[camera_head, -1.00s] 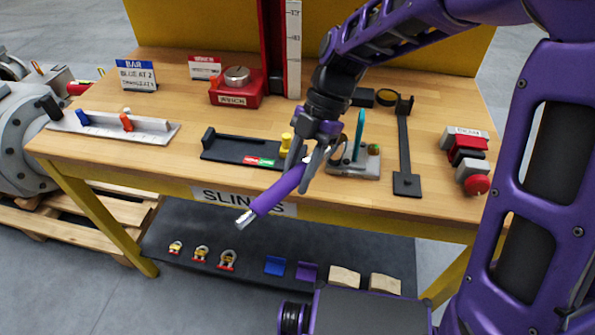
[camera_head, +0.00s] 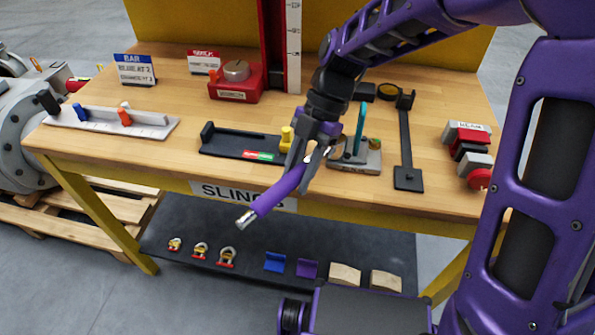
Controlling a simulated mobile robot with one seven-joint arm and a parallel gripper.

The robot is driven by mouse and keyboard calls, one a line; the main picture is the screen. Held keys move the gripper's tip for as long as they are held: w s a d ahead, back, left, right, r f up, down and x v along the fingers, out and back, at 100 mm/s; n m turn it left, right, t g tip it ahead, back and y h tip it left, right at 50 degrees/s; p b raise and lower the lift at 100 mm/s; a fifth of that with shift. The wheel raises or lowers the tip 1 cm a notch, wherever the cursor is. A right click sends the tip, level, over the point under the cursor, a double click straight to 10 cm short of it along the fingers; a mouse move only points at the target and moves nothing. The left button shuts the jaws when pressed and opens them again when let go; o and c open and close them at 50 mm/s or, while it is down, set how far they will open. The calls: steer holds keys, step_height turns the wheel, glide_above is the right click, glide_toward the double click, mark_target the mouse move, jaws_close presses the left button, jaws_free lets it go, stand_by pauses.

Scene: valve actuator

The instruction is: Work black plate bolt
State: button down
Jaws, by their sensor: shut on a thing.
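A black plate (camera_head: 232,143) with a low raised left end lies near the front edge of the bench. A yellow knob-like piece (camera_head: 286,137) stands at its right end, partly hidden behind my gripper; I cannot tell for sure whether this is the bolt. A small red and green label (camera_head: 258,156) is on the plate's front edge. My gripper (camera_head: 302,178) is shut on a purple-handled tool (camera_head: 276,194) with a silver tip (camera_head: 246,218). The tool slants down to the left in front of the bench edge. Its tip is apart from the plate.
A grey base with a teal upright (camera_head: 360,122) stands close right of my gripper. A black bar fixture (camera_head: 403,145) and red-grey blocks (camera_head: 467,150) are further right. A red block (camera_head: 235,82) and a grey rail (camera_head: 112,122) with coloured levers are left. A lower shelf (camera_head: 330,245) holds shackles and blocks.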

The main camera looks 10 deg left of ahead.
steer(key=shift+a, duration=0.1)
steer(key=shift+w+a+r+m+t+y, duration=0.1)
steer(key=shift+w+a+m+t+y, duration=0.2)
steer(key=shift+w+a+m+y, duration=0.5)
steer(key=shift+s+a+m+h, duration=0.1)
steer(key=shift+m+h, duration=0.2)
steer(key=shift+w+a+m+t+y+b, duration=0.45)
steer(key=shift+w+a+m, duration=0.35)
steer(key=shift+m, duration=0.2)
steer(key=shift+w, duration=0.1)
steer(key=shift+w+a+m, duration=0.2)
steer(key=shift+w+m, duration=0.1)
steer(key=shift+m, duration=0.1)
steer(key=shift+w+a+m+t+b, duration=0.45)
steer(key=shift+w+m, duration=0.15)
steer(key=shift+m, duration=0.1)
steer(key=shift+y, duration=0.25)
